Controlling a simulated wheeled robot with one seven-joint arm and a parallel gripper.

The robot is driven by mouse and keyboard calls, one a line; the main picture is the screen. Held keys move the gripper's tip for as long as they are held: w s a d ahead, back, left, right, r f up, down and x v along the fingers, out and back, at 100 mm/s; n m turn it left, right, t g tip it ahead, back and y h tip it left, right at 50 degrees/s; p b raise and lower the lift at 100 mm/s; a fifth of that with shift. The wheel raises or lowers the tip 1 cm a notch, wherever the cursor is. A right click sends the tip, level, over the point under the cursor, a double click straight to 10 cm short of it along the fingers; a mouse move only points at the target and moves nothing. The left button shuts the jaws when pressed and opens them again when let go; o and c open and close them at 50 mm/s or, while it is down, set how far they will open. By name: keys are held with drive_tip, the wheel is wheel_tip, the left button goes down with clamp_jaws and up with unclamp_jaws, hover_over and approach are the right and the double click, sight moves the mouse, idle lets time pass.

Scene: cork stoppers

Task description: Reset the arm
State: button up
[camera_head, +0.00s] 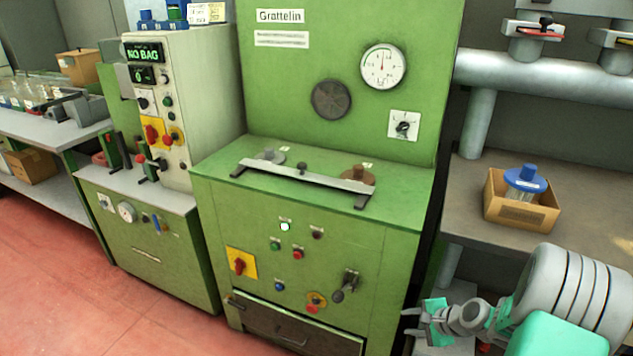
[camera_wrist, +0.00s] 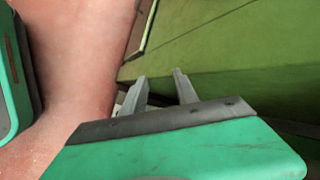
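My gripper (camera_head: 410,323) is at the lower right in the head view, low beside the right edge of the green Grattelin machine (camera_head: 335,240). In the wrist view its two grey fingers (camera_wrist: 163,88) stand apart with nothing between them. The green machine side (camera_wrist: 240,65) fills the upper right of the wrist view, and red floor (camera_wrist: 85,60) shows at the left. My arm reaches in from the lower right corner of the head view.
A grey shelf (camera_head: 590,195) on the right bears a cardboard box (camera_head: 520,212) with a blue-lidded jar (camera_head: 525,178). A smaller green machine (camera_head: 150,250) with a "NO BAG" display (camera_head: 144,53) stands at the left. Red floor (camera_head: 60,290) is clear at the lower left.

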drive_tip(key=s+a+r+n+g+h+p, duration=0.1)
drive_tip(key=s+a+r+n+p, duration=0.15)
drive_tip(key=r, duration=0.55)
drive_tip(key=s+a+r+n+g+p, duration=0.1)
drive_tip(key=a+r+n+p, duration=0.2)
drive_tip(key=r, duration=0.5)
drive_tip(key=s+a+r+n+h+p, duration=0.1)
drive_tip(key=s+a+r+n+p, duration=0.15)
drive_tip(key=r, duration=0.55)
drive_tip(key=s+a+r+n+h+p, duration=0.1)
drive_tip(key=s+a+r+n+p, duration=0.1)
drive_tip(key=s+r+n+p, duration=0.2)
drive_tip(key=s+a+r+n+g+h+p, duration=0.1)
drive_tip(key=s+a+r+n+p, duration=0.1)
drive_tip(key=s+r+p, duration=0.3)
drive_tip(key=s+r+n, duration=0.1)
drive_tip(key=s+r, duration=0.2)
drive_tip(key=r, duration=0.4)
drive_tip(key=shift+s+r+n, duration=0.15)
drive_tip(key=shift+r+n, duration=0.1)
drive_tip(key=shift+n, duration=0.15)
